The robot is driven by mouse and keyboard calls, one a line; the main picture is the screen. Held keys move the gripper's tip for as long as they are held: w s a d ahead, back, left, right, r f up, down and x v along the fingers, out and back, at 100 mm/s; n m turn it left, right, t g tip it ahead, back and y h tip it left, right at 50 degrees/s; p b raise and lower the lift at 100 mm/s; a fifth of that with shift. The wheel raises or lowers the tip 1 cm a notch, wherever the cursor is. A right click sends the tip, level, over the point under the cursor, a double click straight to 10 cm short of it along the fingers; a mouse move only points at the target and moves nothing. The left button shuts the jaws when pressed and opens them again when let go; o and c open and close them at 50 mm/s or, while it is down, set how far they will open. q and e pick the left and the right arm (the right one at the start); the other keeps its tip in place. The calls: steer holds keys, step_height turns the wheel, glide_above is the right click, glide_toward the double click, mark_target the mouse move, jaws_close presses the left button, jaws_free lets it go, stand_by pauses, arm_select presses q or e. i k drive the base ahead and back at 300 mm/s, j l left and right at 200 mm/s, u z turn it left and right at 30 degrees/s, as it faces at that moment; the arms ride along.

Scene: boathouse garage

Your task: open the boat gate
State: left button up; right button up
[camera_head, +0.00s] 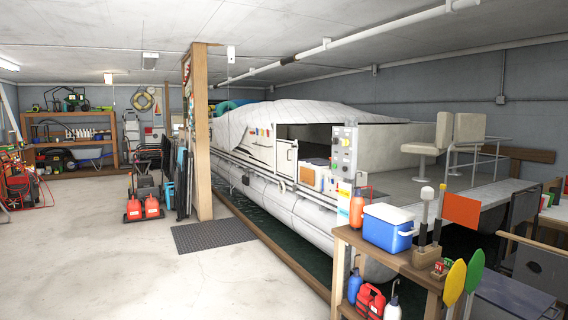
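A white pontoon boat (275,195) with a light cover over its far part floats in a narrow water slip at the centre right. A small white framed panel in its side, which looks like the boat gate (286,158), stands beside an opening in the side wall. It is far off and small, so I cannot tell whether it is latched or ajar. Neither of my grippers shows in this view.
A wooden post (201,130) and dark floor mat (213,235) are left of the boat. A wooden bench (390,258) with a blue cooler (388,228) stands front right. Red fuel cans (152,206) stand near the post. The concrete floor (90,260) front left is clear.

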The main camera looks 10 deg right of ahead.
mark_target(285, 151)
steer(key=i+u, duration=0.1)
steer(key=i, duration=0.9)
steer(key=i+u, duration=0.2)
steer(key=i, duration=0.85)
steer(key=i+l+u, duration=0.2)
steer(key=i, duration=0.85)
steer(key=i+z, duration=0.25)
steer(key=i, duration=0.3)
steer(key=i+z, duration=0.2)
steer(key=i, duration=0.3)
steer(key=i+j+z, duration=0.25)
steer(key=i, duration=0.25)
steer(key=i+j+z, duration=0.25)
steer(key=i, duration=0.25)
